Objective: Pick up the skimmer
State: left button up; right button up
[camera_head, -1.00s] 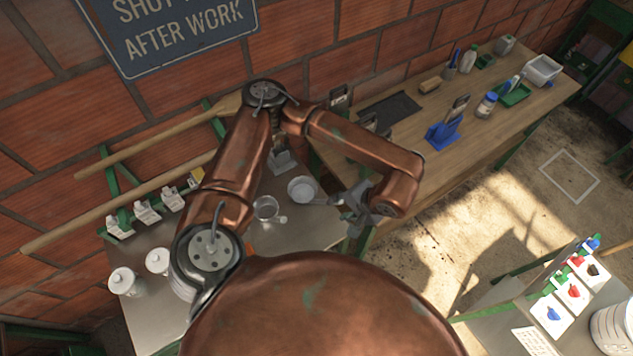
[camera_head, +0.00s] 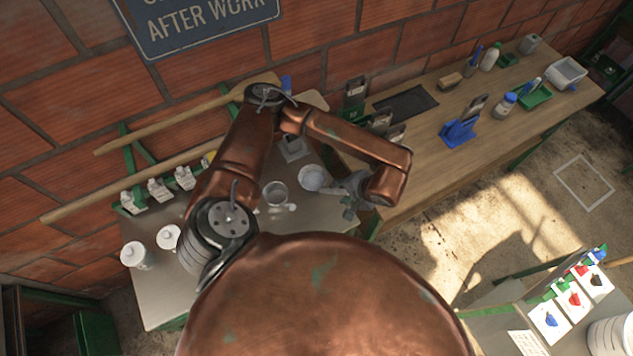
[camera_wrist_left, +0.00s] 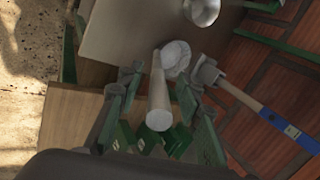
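The skimmer (camera_head: 312,177) shows in the head view as a pale round head at the right end of the metal table. In the left wrist view its round head (camera_wrist_left: 176,58) lies beyond my fingers, and its pale handle (camera_wrist_left: 159,100) points back toward me. My left gripper (camera_head: 350,190) is at the table's right edge, just right of the skimmer's head. In the left wrist view the gripper (camera_wrist_left: 158,112) is open, with one finger on each side of the handle. I see no finger touching it. My right gripper is not in view.
A metal cup (camera_head: 275,193) stands left of the skimmer. A tool with a wood and blue handle (camera_wrist_left: 262,111) stands close by in the wrist view. White lidded pots (camera_head: 133,255) are at the table's left. A wooden bench (camera_head: 430,130) adjoins on the right.

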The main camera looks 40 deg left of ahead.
pick_arm(q)
jog(key=shift+w+f, duration=0.1)
jog(key=shift+f, duration=0.1)
jog(key=shift+c, duration=0.5)
grip_shut()
jog(key=shift+a, duration=0.1)
